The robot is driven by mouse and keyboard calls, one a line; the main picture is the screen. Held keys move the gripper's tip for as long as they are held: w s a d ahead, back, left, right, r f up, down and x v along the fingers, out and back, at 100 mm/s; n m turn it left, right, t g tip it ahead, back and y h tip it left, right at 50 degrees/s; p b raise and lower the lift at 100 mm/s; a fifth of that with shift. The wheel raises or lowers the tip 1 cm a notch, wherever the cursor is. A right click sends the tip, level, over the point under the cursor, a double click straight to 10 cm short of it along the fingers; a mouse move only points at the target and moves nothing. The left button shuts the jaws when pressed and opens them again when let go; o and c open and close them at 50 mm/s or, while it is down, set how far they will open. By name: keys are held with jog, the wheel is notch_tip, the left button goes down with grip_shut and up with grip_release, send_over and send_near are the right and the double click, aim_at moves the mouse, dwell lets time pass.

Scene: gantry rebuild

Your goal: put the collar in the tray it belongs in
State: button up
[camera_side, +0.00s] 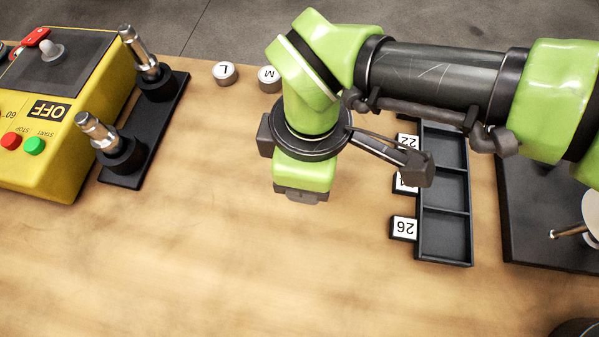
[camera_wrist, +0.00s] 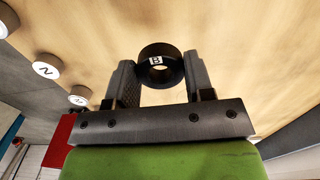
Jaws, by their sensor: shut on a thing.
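The collar (camera_wrist: 160,66) is a black ring with a small white label, which looks like a B. In the wrist view my gripper (camera_wrist: 160,78) is shut on it, one finger on each side. In the side view my gripper (camera_side: 302,194) points down over the bare wood left of the black tray unit (camera_side: 446,234); the collar is hidden there. The tray unit has several compartments in a row, with white number tags on its left side. The nearest tag (camera_side: 404,228) reads 26 upside down, the farthest 22; the middle one is partly covered by my arm. The visible compartments look empty.
A yellow control box (camera_side: 50,150) and a black stand (camera_side: 140,150) with two metal-topped posts are at left. Labelled round pieces L (camera_side: 224,73) and M (camera_side: 268,77) stand at the back. A black plate (camera_side: 540,225) lies right of the trays. The front wood is clear.

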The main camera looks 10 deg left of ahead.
jog(key=shift+f, duration=2.6)
jog(key=shift+f, duration=0.1)
jog(key=shift+f, duration=0.1)
jog(key=o, duration=1)
